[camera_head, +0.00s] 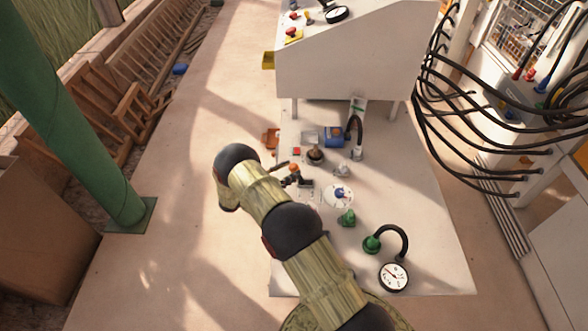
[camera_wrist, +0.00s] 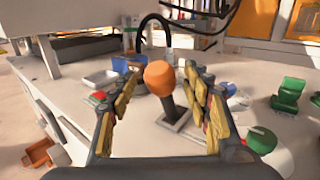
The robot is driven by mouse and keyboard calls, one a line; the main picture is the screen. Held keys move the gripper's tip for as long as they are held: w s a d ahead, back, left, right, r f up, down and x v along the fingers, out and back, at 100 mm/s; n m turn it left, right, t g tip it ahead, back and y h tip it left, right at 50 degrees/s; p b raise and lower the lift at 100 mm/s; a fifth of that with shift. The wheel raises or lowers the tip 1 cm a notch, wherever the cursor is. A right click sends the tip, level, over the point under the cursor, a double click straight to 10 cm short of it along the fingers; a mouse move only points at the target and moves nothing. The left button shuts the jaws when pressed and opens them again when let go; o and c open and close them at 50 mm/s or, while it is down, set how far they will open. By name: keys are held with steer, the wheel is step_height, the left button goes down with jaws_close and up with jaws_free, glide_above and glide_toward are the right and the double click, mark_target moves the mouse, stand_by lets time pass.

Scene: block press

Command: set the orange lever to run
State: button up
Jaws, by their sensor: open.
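The orange lever's round knob (camera_wrist: 160,77) sits on a dark stem that rises from a dark base plate (camera_wrist: 176,118) on the pale panel. The stem looks tilted. In the head view the knob is a small orange spot (camera_head: 293,167). My gripper (camera_wrist: 160,84) is open, with one finger on each side of the knob in the wrist view. I see gaps between the fingers and the knob, and cannot tell how far ahead the knob is. No run marking is readable.
A red button (camera_wrist: 98,96), a metal tray (camera_wrist: 100,78) and a blue box (camera_wrist: 125,63) are to the left. A green lever (camera_wrist: 288,93) and a green knob (camera_wrist: 262,138) are to the right. A black hose (camera_wrist: 147,20) arches behind. A gauge (camera_head: 394,276) is at the panel's near end.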

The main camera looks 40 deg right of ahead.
steer(key=shift+d, duration=1.25)
steer(key=shift+c, duration=1.1)
jaws_close()
